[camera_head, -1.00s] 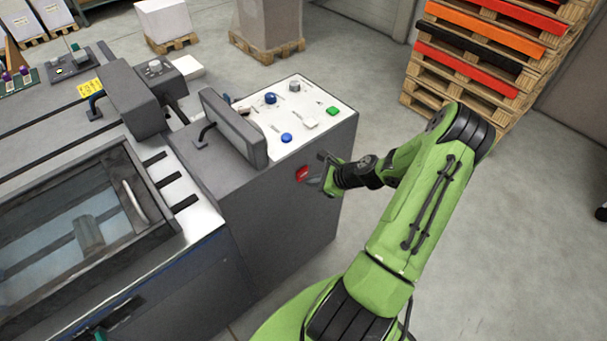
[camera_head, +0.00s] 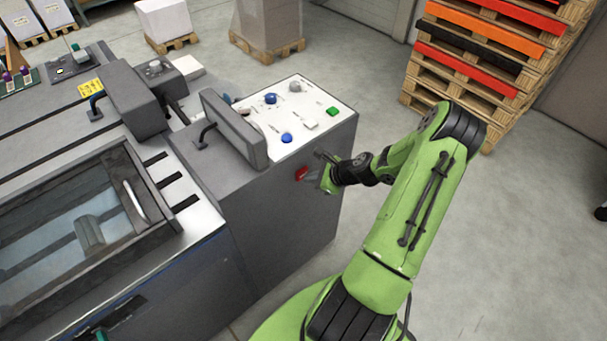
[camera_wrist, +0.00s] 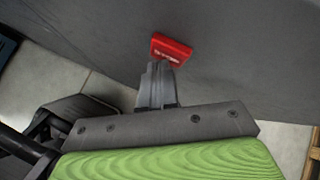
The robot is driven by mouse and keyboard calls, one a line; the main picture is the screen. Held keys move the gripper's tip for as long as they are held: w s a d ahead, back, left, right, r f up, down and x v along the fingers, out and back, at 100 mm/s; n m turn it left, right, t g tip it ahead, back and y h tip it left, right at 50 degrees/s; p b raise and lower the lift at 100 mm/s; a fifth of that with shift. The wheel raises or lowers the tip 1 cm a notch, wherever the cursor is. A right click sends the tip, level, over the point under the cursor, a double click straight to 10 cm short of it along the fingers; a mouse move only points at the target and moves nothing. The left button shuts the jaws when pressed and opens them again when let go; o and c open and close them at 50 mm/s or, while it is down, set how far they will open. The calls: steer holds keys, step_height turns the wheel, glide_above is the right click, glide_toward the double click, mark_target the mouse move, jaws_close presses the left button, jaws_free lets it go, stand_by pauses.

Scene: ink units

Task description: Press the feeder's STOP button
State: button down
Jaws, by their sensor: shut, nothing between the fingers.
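A red button (camera_head: 301,173) sits on the dark grey side of the feeder (camera_head: 270,215), below the white control panel. It also shows in the wrist view as a red block (camera_wrist: 171,49) with pale markings too small to read. My gripper (camera_head: 314,177) is in front of that side, close to the red button. In the wrist view the fingers of my gripper (camera_wrist: 158,70) are shut together and empty. Their tips overlap the lower edge of the red button in the picture. I cannot tell whether they touch it.
The white control panel (camera_head: 322,121) on top carries several buttons and knobs, blue, green and grey. A raised grey cover (camera_head: 233,128) stands beside it. Stacked pallets (camera_head: 480,60) stand at the back right.

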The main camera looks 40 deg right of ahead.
steer(key=shift+w, duration=0.25)
steer(key=shift+s, duration=0.1)
stand_by(0.3)
steer(key=shift+s, duration=0.75)
steer(key=shift+s+p, duration=0.5)
steer(key=shift+s, duration=2.05)
